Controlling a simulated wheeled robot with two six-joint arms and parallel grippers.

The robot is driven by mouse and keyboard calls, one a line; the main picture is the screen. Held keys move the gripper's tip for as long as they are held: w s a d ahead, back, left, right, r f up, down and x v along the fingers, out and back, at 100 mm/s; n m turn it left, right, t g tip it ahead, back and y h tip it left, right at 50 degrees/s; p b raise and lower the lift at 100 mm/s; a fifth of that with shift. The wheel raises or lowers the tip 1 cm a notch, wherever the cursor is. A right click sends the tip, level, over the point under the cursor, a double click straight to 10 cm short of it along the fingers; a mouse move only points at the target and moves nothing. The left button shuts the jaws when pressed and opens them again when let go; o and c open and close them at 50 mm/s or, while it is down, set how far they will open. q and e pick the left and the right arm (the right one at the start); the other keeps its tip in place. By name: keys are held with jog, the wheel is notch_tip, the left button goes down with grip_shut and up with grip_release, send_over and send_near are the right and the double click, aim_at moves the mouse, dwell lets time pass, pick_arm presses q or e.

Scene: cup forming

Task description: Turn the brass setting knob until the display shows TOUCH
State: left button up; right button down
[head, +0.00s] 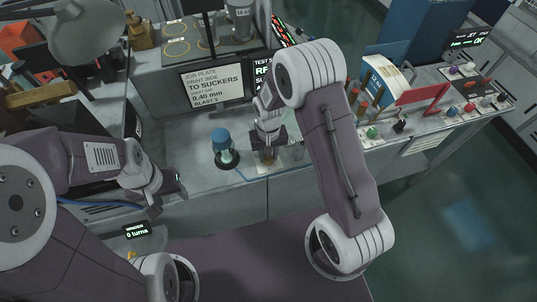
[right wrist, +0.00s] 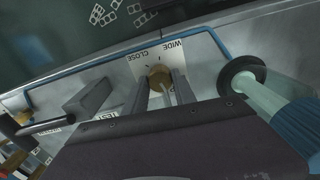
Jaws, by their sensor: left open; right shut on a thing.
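The brass setting knob (right wrist: 159,78) sits on a white plate marked CLOSE and WIDE in the right wrist view. My right gripper (right wrist: 162,92) is shut on it, one finger on each side. In the head view the knob (head: 268,159) shows just below the right gripper (head: 268,150), on the bench top. A dark display (head: 263,75) behind my right arm shows green and white text, partly hidden; I cannot read it fully. My left gripper (head: 172,187) is open and empty at the bench's left front, well away from the knob.
A blue-topped bottle-like part (head: 221,148) on a dark round base stands close left of the knob. A white sign (head: 212,84) stands behind. A small display (head: 137,230) reads 0 turns. Coloured buttons (head: 470,107) and a red piece lie to the right.

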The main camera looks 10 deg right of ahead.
aim_at(269, 157)
jog(key=shift+m, duration=1.8)
jog(key=c, duration=1)
grip_release()
notch_tip(269, 157, up, 9)
jog(key=shift+r+b, duration=0.1)
jog(key=shift+b, duration=0.7)
